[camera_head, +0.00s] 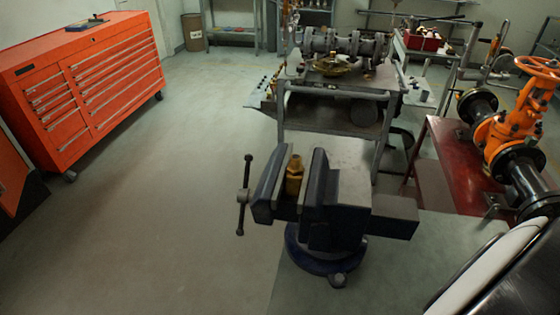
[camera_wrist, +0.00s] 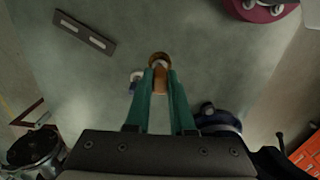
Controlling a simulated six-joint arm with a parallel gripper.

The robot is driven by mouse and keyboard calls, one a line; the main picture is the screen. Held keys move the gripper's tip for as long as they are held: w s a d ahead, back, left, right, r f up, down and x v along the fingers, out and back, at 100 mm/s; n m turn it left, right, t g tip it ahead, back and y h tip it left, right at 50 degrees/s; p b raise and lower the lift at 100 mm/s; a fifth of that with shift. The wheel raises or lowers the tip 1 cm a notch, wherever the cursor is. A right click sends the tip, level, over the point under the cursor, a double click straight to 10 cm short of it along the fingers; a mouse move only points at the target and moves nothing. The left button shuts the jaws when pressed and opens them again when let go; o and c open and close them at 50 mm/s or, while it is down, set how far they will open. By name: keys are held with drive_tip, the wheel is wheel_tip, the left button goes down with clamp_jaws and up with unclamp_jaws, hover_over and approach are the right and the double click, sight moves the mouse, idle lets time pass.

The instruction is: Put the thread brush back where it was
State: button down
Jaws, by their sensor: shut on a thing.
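My gripper (camera_wrist: 161,73) shows in the wrist view with its two green fingers shut on a brown, wooden-looking piece with a rounded end, which I take to be the thread brush (camera_wrist: 158,92). The brush lies between the fingers and its rounded end sticks out just past their tips. Its bristles cannot be made out. The gripper and brush are not seen in the head view. The place where the brush was cannot be told from these frames.
A blue vise (camera_head: 330,205) holds a brass fitting (camera_head: 294,176) between its jaws. Behind it stands a grey work cart (camera_head: 335,100) with valve parts. An orange gate valve (camera_head: 515,125) sits on a red stand (camera_head: 450,150) at right. An orange tool chest (camera_head: 85,85) stands left; the floor between is clear.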

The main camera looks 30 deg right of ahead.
drive_tip(key=shift+w+d+f, duration=0.35)
drive_tip(key=shift+w+f, duration=1.45)
drive_tip(key=shift+f, duration=0.05)
drive_tip(key=shift+w+d+f, duration=0.4)
drive_tip(key=shift+w+f, duration=1.45)
drive_tip(key=shift+w+d+f, duration=0.35)
drive_tip(key=shift+w+f, duration=1.45)
drive_tip(key=shift+f, duration=0.05)
drive_tip(key=shift+f, duration=0.15)
drive_tip(key=c, duration=0.8)
unclamp_jaws()
wheel_tip(320, 180, up, 12)
drive_tip(key=shift+d+r, duration=0.1)
drive_tip(key=shift+r, duration=0.05)
